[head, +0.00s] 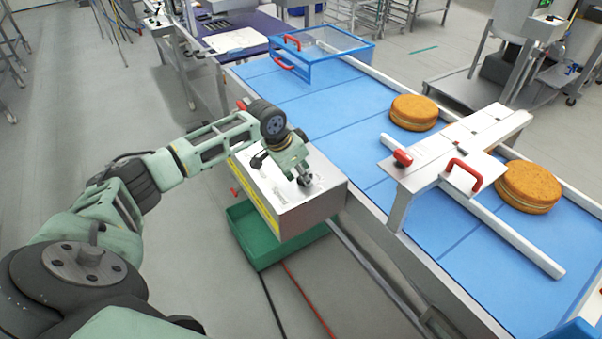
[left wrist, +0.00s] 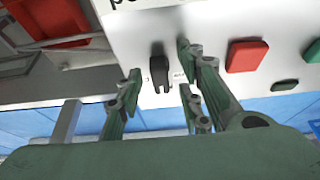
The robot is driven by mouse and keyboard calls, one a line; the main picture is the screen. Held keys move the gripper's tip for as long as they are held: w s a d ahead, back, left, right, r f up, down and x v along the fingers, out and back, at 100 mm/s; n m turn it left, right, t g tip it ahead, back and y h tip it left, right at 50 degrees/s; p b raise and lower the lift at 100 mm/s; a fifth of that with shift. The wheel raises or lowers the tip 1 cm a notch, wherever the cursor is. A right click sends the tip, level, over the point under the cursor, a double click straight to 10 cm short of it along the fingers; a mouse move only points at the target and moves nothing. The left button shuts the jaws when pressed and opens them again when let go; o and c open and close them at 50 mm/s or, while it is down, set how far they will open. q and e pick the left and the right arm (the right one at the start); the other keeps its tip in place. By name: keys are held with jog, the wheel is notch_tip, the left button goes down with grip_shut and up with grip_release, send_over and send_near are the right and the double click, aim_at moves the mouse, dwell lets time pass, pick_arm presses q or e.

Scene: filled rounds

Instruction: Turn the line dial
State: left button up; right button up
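The dial is a small black knob (left wrist: 163,72) on the white face of a control box, seen in the left wrist view. The box (head: 312,213) stands beside the conveyor in the head view; the dial is hidden there behind my arm. My left gripper (head: 305,181) is at the top of the box. In the left wrist view its fingers (left wrist: 160,84) are open, with the knob showing between them and gaps on both sides. I cannot tell how deep the fingers reach around it. My right gripper is in neither view.
The blue conveyor (head: 345,115) carries round cakes (head: 413,112) under a white gantry (head: 440,160). A green crate (head: 262,255) is below the box. Grey floor is clear at left.

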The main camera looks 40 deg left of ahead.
pick_arm(q)
jog(key=shift+c, duration=0.3)
grip_shut()
jog(key=shift+w+a+m+h, duration=0.1)
jog(key=shift+m+h, duration=0.2)
jog(key=shift+m, duration=0.5)
jog(key=shift+w+m+g+h, duration=0.1)
jog(key=shift+m+g+h, duration=0.2)
jog(key=shift+m, duration=0.5)
jog(key=m+b, duration=0.1)
jog(key=m, duration=0.1)
jog(key=m+g+h+b, duration=0.1)
jog(key=m, duration=0.1)
jog(key=shift+w+a+f+b, duration=0.1)
jog(key=shift+w+a+b, duration=0.1)
jog(key=shift+b, duration=0.15)
jog(key=shift+w+m+g+h+b, duration=0.15)
jog(key=shift+m+g+b, duration=0.3)
jog(key=shift+m+b, duration=0.5)
jog(key=shift+m+g+h+b, duration=0.15)
jog(key=shift+m+g+b, duration=0.35)
jog(key=shift+m, duration=0.75)
jog(key=shift+r+m, duration=0.2)
jog(key=shift+m, duration=0.1)
